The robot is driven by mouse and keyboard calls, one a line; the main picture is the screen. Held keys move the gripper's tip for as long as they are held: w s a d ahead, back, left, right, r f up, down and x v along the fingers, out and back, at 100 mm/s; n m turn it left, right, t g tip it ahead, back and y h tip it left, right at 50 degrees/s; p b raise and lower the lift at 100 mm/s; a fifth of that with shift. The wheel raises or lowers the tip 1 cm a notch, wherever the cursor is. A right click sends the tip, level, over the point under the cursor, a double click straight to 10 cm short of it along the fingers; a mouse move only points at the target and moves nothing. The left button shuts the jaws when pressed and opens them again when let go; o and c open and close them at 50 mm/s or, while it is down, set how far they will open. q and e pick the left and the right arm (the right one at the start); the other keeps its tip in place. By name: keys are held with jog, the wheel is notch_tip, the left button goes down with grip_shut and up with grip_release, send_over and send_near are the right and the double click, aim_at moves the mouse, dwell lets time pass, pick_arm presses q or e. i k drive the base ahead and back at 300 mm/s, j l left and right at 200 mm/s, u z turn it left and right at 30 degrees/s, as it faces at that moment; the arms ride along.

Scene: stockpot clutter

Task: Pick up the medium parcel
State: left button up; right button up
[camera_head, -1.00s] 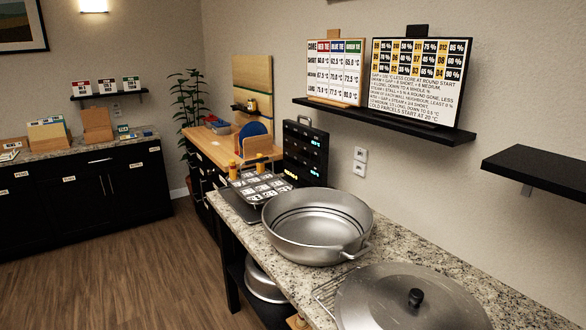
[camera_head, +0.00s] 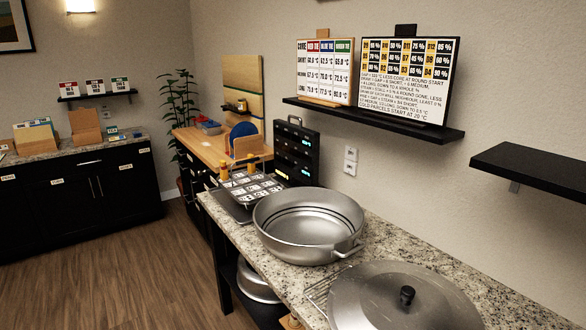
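I cannot pick out the medium parcel for certain. A dark tray (camera_head: 233,207) on the near counter holds several small items with white labels (camera_head: 252,186), too small to read. A large open metal stockpot (camera_head: 308,226) stands on the counter beside the tray, and its visible inside looks empty. A metal lid with a black knob (camera_head: 407,295) lies on a wire rack (camera_head: 319,293) in front of the pot. Neither of my grippers is in view.
The granite counter (camera_head: 385,235) is bare along the wall. A black panel with lit readouts (camera_head: 297,150) stands behind the tray. Black wall shelves (camera_head: 375,120) hang above, one with two chart boards (camera_head: 407,78). Another metal pot (camera_head: 258,281) sits below the counter. Wood floor (camera_head: 120,270) is clear at left.

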aim_at(251, 166)
jog(key=i+j+z, duration=0.1)
jog(key=j, duration=0.25)
jog(key=i+j, duration=0.3)
jog(key=i+j+z, duration=0.15)
jog(key=i+j, duration=0.3)
jog(key=j, duration=0.3)
jog(key=l+z, duration=0.05)
